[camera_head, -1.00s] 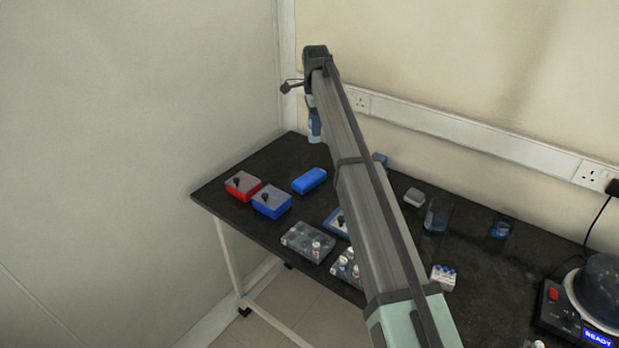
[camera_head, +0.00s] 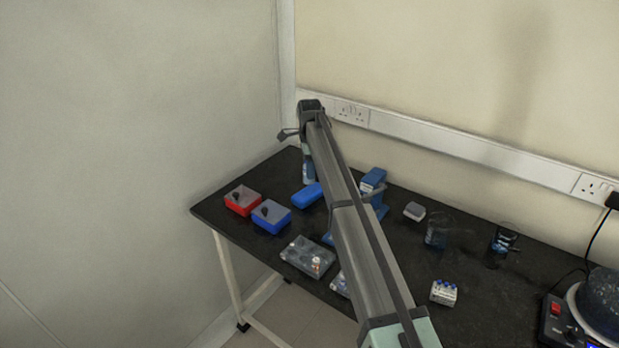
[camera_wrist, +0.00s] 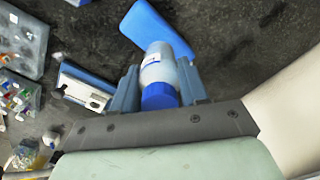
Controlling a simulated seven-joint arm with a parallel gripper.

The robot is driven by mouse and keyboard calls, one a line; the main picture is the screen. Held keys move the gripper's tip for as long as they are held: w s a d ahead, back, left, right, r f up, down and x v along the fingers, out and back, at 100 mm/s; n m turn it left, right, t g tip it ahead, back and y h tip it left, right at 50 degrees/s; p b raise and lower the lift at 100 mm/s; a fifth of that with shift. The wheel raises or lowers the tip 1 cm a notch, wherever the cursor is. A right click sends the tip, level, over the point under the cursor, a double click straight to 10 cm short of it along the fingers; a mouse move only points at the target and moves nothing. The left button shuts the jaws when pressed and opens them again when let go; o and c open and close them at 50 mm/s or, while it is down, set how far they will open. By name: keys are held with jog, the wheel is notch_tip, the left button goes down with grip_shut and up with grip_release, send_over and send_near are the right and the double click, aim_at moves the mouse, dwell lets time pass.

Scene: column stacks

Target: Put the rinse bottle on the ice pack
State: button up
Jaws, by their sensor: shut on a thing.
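The rinse bottle (camera_head: 309,172) hangs upright below my gripper (camera_head: 308,150). In the wrist view, my gripper (camera_wrist: 158,82) is shut on the bottle (camera_wrist: 158,68), which has a pale body and a blue cap. The ice pack (camera_head: 307,196) is a blue slab lying on the dark table. It also shows in the wrist view (camera_wrist: 150,24). The bottle's lower end overlaps one end of the ice pack in both views. I cannot tell whether they touch. The bottle hides part of the pack.
Red (camera_head: 243,200) and blue (camera_head: 271,216) boxes stand left of the ice pack. A clear-lidded tray (camera_head: 308,257) is nearer the front. A blue device (camera_head: 372,180) stands right of my arm. A grey block (camera_head: 414,211) and glass beakers (camera_head: 438,232) are farther right.

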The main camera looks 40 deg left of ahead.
jog(key=shift+f, duration=1.9)
jog(key=shift+f, duration=0.1)
jog(key=o, duration=1.1)
notch_tip(320, 180, up, 12)
jog(key=shift+r, duration=0.15)
